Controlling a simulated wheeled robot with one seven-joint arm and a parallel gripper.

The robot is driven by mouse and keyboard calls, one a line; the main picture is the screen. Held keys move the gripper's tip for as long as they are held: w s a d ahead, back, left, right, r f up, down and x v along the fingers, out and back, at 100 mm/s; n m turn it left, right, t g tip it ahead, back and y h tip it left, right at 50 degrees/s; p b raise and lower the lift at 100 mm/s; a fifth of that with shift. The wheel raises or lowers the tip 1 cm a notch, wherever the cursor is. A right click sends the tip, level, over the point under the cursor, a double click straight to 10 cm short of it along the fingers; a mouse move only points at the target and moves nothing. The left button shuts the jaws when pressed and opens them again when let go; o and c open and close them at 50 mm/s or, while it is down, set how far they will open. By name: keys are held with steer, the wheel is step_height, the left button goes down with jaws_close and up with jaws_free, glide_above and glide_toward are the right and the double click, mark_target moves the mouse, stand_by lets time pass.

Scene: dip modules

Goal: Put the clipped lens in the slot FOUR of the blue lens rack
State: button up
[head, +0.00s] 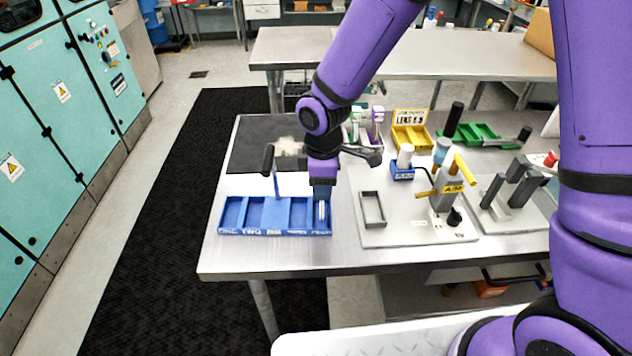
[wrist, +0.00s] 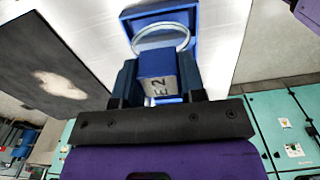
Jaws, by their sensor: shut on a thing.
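The blue lens rack (head: 283,234) lies near the left front of the steel table, with slot labels along its front wall. ONE and TWO read clearly at the left; the labels further right are too small to read. My gripper (head: 322,196) points down at the rack's right end. It is shut on the blue clip (wrist: 157,70) of the clipped lens, whose clear round lens (wrist: 161,38) shows in the wrist view. The clip's label partly reads "E 2". The lens (head: 321,210) overlaps the rightmost slot in the head view; its height above the floor cannot be told.
A black-handled tool (head: 268,160) stands just behind the rack. A grey plate (head: 400,238) with an open frame and a yellow-handled fixture lies to the right. A yellow lens box (head: 410,138) and a green tray (head: 480,133) stand further back.

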steer(key=shift+f, duration=0.15)
steer(key=o, duration=1.1)
steer(key=shift+o, duration=0.2)
step_height(320, 180, up, 12)
steer(key=s+d+r+m+t, duration=0.1)
steer(key=s+d+r+m, duration=0.25)
steer(key=d+r, duration=0.3)
steer(key=s+d+r+m+t, duration=0.2)
steer(key=d+r+m, duration=0.2)
steer(key=d+r, duration=0.3)
steer(key=s+d+r+m+t, duration=0.2)
steer(key=s+d+r+m, duration=0.1)
steer(key=s+d+m, duration=0.6)
steer(key=shift+s+d+r, duration=0.35)
steer(key=shift+s+d, duration=0.65)
steer(key=shift+s, duration=1.05)
